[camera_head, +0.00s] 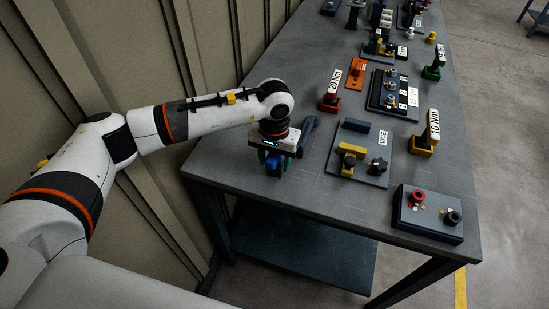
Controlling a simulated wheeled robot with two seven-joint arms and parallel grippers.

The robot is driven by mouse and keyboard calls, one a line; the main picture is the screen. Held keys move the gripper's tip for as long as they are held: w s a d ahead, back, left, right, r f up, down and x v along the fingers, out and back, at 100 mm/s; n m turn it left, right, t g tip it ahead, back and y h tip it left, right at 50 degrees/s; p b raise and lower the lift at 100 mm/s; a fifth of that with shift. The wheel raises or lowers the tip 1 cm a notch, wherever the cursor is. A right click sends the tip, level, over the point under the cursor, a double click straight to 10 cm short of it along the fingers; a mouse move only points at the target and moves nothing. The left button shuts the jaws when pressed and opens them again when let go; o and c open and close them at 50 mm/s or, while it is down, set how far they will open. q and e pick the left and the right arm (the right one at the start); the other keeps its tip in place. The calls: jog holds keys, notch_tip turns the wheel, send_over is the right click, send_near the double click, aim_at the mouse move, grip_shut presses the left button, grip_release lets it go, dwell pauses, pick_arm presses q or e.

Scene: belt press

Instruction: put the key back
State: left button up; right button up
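My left gripper (273,163) points down over the left part of the grey bench, with blue and green parts showing at its fingers. I cannot tell whether these are the fingers or something held. A dark blue-grey bar (307,131) slants just right of the gripper. I cannot pick out the key for sure. A red stand (330,101) labelled 20 Nm, a yellow stand (423,147) labelled 10 Nm and a green stand (432,71) are right of the gripper. My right gripper is out of view.
The bench top (290,192) is clear in front of the gripper. A VICE plate (345,172) with yellow and black parts, a box (427,228) with red and black knobs, an orange plate (356,74) and a black block (393,112) with pegs stand to the right.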

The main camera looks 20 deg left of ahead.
pick_arm(q)
notch_tip(320, 180, up, 11)
jog(key=b, duration=0.3)
jog(key=shift+s+r, duration=0.1)
jog(key=shift+r, duration=0.4)
